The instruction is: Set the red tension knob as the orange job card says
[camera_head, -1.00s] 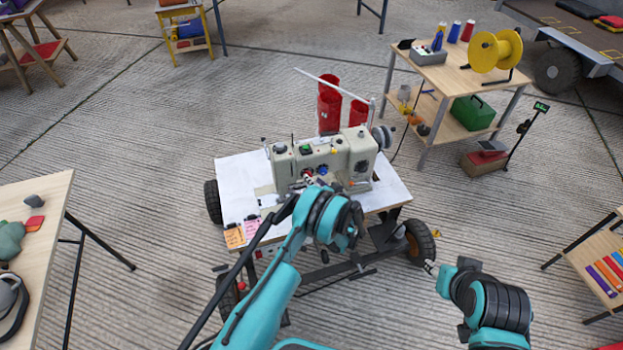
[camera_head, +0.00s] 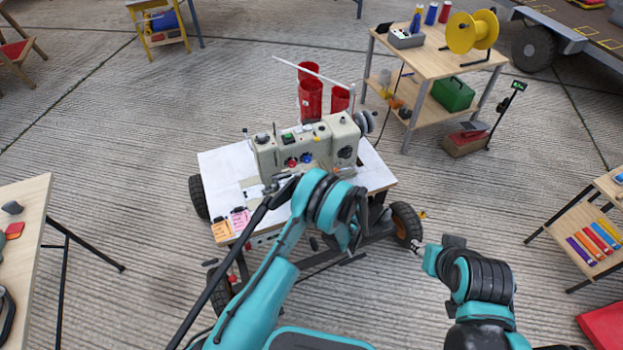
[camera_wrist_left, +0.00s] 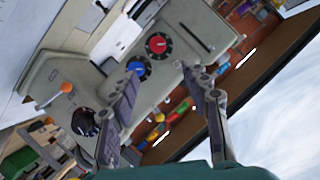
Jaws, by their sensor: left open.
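The red tension knob (camera_head: 291,162) is on the front of the beige sewing machine (camera_head: 330,147), beside a blue knob (camera_head: 307,160). In the left wrist view, the red knob (camera_wrist_left: 157,43) has a dark dial ring and sits beyond the fingertips, with the blue knob (camera_wrist_left: 138,68) near one finger. My left gripper (camera_wrist_left: 160,80) is open and empty, apart from the red knob. The orange job card (camera_head: 221,230) hangs at the table's front left edge; its writing is too small to read. My right gripper (camera_head: 417,246) is away to the right; its jaw opening is unclear.
A pink card (camera_head: 240,219) hangs beside the orange one. The machine stands on a wheeled white-topped table (camera_head: 222,168). Red cylinders (camera_head: 311,98) stand behind it. A wooden bench (camera_head: 440,62) with a yellow spool (camera_head: 472,32) is at back right.

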